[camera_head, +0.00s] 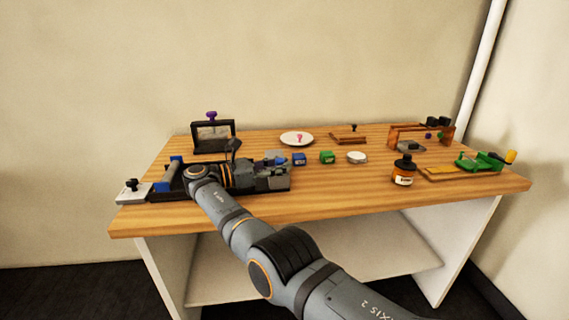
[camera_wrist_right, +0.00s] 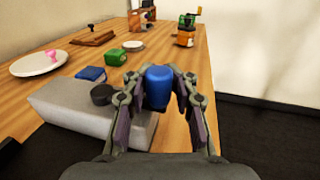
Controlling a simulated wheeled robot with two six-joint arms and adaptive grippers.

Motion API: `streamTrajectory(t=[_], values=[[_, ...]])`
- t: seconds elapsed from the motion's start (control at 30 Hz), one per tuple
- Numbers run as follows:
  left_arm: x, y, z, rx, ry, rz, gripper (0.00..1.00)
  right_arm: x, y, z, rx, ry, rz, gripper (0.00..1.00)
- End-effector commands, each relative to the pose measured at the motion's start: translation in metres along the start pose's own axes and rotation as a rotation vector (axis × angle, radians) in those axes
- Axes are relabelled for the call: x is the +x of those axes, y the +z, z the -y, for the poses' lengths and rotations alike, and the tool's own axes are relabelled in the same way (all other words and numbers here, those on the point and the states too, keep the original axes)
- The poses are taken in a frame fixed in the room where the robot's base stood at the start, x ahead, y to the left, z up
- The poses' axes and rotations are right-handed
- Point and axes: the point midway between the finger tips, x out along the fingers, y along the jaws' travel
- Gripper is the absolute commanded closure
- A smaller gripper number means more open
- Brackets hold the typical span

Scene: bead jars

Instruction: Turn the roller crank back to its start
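A blue knob-like handle (camera_wrist_right: 157,87), which looks like the roller crank's grip, stands upright between the fingertips of my right gripper (camera_wrist_right: 158,76). In the head view my right gripper (camera_head: 275,178) reaches rightward over the table's front left part and hides most of the mechanism there. A blue roller (camera_head: 172,172) shows in a black frame to its left. The crank's arm and its angle are hidden. My left gripper is out of view.
A blue block (camera_head: 299,159), a green block (camera_head: 327,157) and a white dish (camera_head: 357,157) stand right of the gripper. Behind are a white plate (camera_head: 290,141) and a black-framed stand (camera_head: 214,145). The front middle is clear.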

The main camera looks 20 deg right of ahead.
Motion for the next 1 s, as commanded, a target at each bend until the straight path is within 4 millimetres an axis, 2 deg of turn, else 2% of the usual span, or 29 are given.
streamTrajectory(t=[0.03,0.17,0.5,0.57,0.8,1.0], values=[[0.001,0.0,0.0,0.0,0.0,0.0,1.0,-0.002,-0.003,0.0,-0.005,0.003,-0.003,0.7],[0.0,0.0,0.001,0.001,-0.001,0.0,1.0,-0.001,-0.001,0.0,-0.001,0.003,0.0,0.54],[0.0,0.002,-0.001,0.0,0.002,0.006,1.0,0.0,0.007,-0.001,0.007,0.003,0.002,0.54],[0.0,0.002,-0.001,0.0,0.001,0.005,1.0,0.0,0.015,-0.001,0.008,0.003,0.002,0.54],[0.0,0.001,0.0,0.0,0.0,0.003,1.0,0.0,0.068,0.0,0.008,0.003,0.001,0.54],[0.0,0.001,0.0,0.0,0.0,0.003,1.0,-0.001,0.096,0.0,0.003,0.003,0.0,0.54]])
